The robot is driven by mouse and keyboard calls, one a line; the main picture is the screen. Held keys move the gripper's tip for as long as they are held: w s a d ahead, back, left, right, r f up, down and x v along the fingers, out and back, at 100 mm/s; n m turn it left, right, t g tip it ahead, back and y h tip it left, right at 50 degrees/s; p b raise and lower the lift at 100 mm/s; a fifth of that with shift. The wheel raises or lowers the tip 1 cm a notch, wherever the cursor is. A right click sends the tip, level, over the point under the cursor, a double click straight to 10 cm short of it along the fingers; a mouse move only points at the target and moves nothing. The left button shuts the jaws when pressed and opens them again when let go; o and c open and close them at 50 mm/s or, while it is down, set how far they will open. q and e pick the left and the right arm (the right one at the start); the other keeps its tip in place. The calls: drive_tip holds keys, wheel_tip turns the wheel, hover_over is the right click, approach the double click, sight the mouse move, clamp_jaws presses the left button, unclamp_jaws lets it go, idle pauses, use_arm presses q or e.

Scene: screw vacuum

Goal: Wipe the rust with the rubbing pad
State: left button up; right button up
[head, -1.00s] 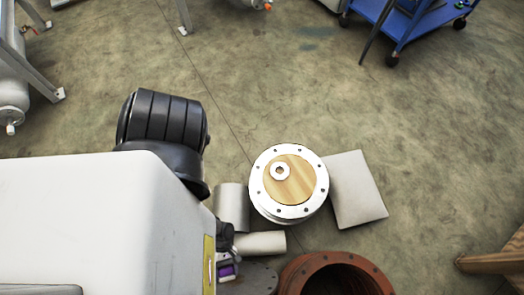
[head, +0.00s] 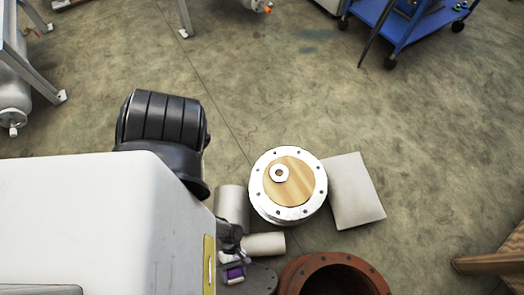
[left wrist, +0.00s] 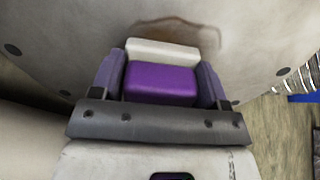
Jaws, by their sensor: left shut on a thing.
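The rubbing pad (left wrist: 160,84) is a purple block with a whitish layer on its far side. My left gripper (left wrist: 158,78) is shut on it, one finger at each side. In the head view the left gripper (head: 233,272) and the purple pad show small beside a grey flanged disc (head: 262,281). In the left wrist view a brown rust patch (left wrist: 178,24) lies on the pale grey surface just beyond the pad's whitish edge. I cannot tell whether the pad touches the surface. The rust does not show clearly in the head view. My right gripper is not in view.
A flanged cylinder with a wooden disc (head: 291,185) and a white ring on top stands close by. Pale cylinders (head: 263,244), a flat grey slab (head: 355,190) and a rusty-red flanged pipe (head: 292,280) surround it. Open floor lies beyond, with a blue cart (head: 410,30) far off.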

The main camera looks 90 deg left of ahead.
sight(242, 282)
use_arm(q)
drive_tip(key=shift+w, duration=1.95)
drive_tip(key=shift+s+d+r+p, duration=0.1)
drive_tip(key=shift+d+r+p, duration=0.25)
drive_tip(key=shift+r+p, duration=0.6)
drive_tip(key=shift+s+f, duration=0.2)
drive_tip(key=shift+s, duration=2.1)
drive_tip(key=shift+s+p, duration=0.3)
drive_tip(key=shift+s, duration=1.05)
drive_tip(key=shift+w, duration=0.1)
